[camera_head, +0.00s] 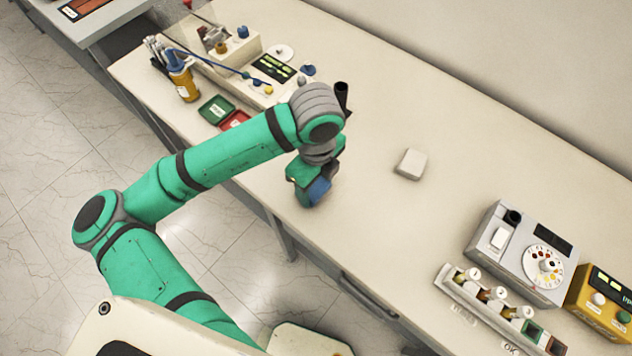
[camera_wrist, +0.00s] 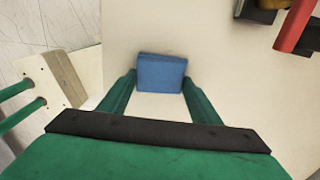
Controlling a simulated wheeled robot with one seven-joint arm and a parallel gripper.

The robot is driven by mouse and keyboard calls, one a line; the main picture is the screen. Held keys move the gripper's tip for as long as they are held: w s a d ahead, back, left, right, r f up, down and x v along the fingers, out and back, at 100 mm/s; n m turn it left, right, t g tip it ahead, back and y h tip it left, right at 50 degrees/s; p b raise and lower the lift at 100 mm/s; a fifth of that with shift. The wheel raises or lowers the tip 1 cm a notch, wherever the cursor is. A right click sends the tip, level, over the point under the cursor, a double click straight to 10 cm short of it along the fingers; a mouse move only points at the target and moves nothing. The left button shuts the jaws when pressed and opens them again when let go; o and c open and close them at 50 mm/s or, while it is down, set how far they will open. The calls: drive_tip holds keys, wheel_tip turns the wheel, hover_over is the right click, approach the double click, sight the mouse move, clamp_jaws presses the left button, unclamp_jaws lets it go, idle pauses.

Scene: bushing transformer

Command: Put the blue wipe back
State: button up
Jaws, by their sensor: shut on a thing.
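The blue wipe (camera_wrist: 161,72) is a small blue block between the two green fingers of my gripper (camera_wrist: 160,84) in the wrist view. The fingers touch its left and right sides. In the head view my gripper (camera_head: 311,188) points down over the front part of the bench, and the blue wipe (camera_head: 318,190) shows at its tip, partly covered by the gripper. I cannot tell whether the wipe touches the bench top or hangs just above it.
A white block (camera_head: 411,164) lies on the bench (camera_head: 380,90) to the right of my gripper. A green tray (camera_head: 216,110) and a red tray (camera_head: 235,120) lie to the left. A grey dial box (camera_head: 522,252), a vial rack (camera_head: 490,308) and a yellow meter (camera_head: 603,304) stand at the right.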

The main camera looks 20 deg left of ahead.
sight(317, 188)
drive_tip(key=shift+f, duration=0.1)
drive_tip(key=o, duration=1)
wheel_tip(317, 188, up, 12)
drive_tip(key=shift+w, duration=0.2)
drive_tip(key=shift+s+a, duration=0.15)
drive_tip(key=shift+a, duration=0.05)
drive_tip(key=shift+d, duration=0.3)
